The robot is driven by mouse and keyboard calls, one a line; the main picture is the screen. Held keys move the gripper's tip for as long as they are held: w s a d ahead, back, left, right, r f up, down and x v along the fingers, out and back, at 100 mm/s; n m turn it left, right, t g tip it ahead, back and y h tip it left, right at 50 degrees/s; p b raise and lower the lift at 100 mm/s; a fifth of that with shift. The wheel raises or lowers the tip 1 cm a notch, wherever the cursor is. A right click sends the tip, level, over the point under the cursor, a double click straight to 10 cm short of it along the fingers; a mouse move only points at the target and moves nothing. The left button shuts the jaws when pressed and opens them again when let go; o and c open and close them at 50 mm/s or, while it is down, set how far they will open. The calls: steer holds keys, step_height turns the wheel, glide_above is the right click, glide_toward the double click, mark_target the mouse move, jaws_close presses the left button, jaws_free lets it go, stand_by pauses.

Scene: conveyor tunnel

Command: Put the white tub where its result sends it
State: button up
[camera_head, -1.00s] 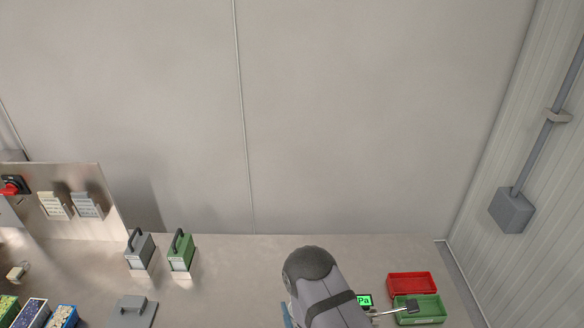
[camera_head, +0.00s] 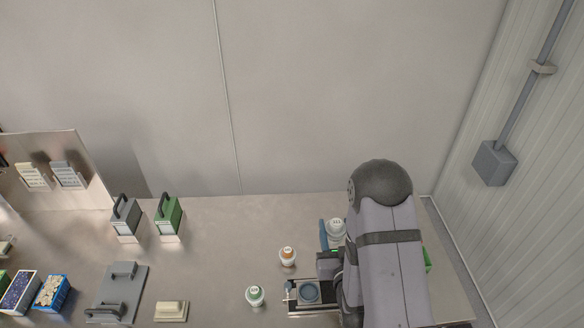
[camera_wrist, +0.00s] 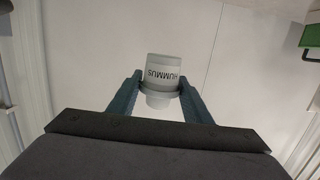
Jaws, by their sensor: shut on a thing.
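The white tub (camera_wrist: 162,72) is between my gripper's two blue-grey fingers (camera_wrist: 160,98) in the wrist view, with dark lettering that appears upside down. My gripper is shut on it. In the head view the white tub (camera_head: 337,229) shows beside a blue finger (camera_head: 323,236), just left of my arm. It appears held above the bench, at a height I cannot tell. A sliver of the green tray (camera_head: 428,261) shows right of my arm. The red tray and most of the result display are hidden by my arm; only a small green patch (camera_head: 334,250) shows.
A dark station with a round ring (camera_head: 310,292) stands left of my arm. A tub with an orange band (camera_head: 287,257) and one with a green band (camera_head: 255,296) stand nearby. Grey and green handled boxes (camera_head: 168,218) and a grey handled plate (camera_head: 118,290) are further left.

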steer(key=s+a+f+n+y+p, duration=0.1)
steer(key=s+a+f+n+y, duration=0.15)
steer(key=a, duration=0.45)
steer(key=s+a+f+n+y+p, duration=0.1)
steer(key=s+a+f+y, duration=0.1)
steer(key=s+a+f, duration=0.3)
steer(key=w+d+r+m+h, duration=0.2)
steer(key=d+r+m+h, duration=0.1)
steer(key=d+r+h, duration=0.1)
steer(key=shift+d+r, duration=0.55)
steer(key=shift+d, duration=0.1)
steer(key=shift+m+h, duration=0.25)
steer(key=shift+f, duration=0.15)
steer(key=shift+f+b, duration=3.65)
steer(key=shift+f, duration=3)
